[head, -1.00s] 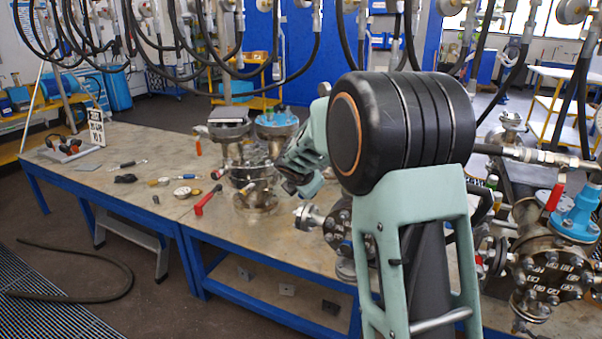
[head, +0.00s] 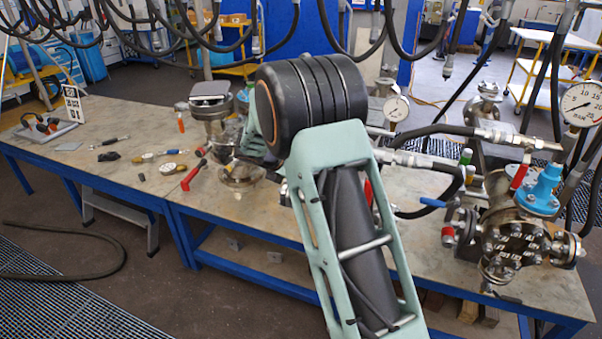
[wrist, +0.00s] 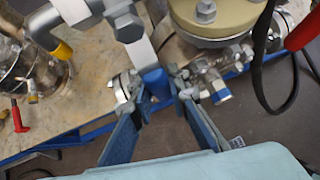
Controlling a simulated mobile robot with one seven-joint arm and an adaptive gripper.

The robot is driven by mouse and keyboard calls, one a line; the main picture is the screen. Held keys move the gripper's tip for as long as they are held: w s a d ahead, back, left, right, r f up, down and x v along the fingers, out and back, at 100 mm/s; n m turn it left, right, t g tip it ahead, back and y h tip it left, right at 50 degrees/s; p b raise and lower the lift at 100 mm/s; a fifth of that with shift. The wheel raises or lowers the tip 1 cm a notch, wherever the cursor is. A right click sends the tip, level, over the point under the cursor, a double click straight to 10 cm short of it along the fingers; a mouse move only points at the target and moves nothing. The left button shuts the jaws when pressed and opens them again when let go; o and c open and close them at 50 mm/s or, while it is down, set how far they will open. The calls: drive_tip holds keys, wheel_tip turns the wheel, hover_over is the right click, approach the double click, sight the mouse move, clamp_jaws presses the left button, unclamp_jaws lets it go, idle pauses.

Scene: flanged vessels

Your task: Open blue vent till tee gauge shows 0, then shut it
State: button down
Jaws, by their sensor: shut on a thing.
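In the wrist view my gripper (wrist: 157,88) is shut on a blue-sleeved handle (wrist: 153,80), which sits between its fingertips. A grey metal stem (wrist: 140,52) runs up from this handle to silver fittings. In the head view my arm hides the gripper and the held handle. Another blue lever (head: 430,202) shows at the right vessel (head: 515,240). A round white gauge (head: 583,103) at the far right has its dial facing me, and a smaller gauge (head: 396,108) stands behind the arm. I cannot tell which is the tee gauge, or read its needle surely.
In the wrist view a yellow-sleeved lever (wrist: 60,50), a cream flange (wrist: 218,18) and a red handle (wrist: 303,30) are near the gripper. In the head view hoses hang above the bench (head: 120,180). Small tools lie on its left part, with bare top around them.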

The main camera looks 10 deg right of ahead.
drive_tip(key=shift+d, duration=0.1)
drive_tip(key=c, duration=1.8)
unclamp_jaws()
drive_tip(key=v, duration=1.2)
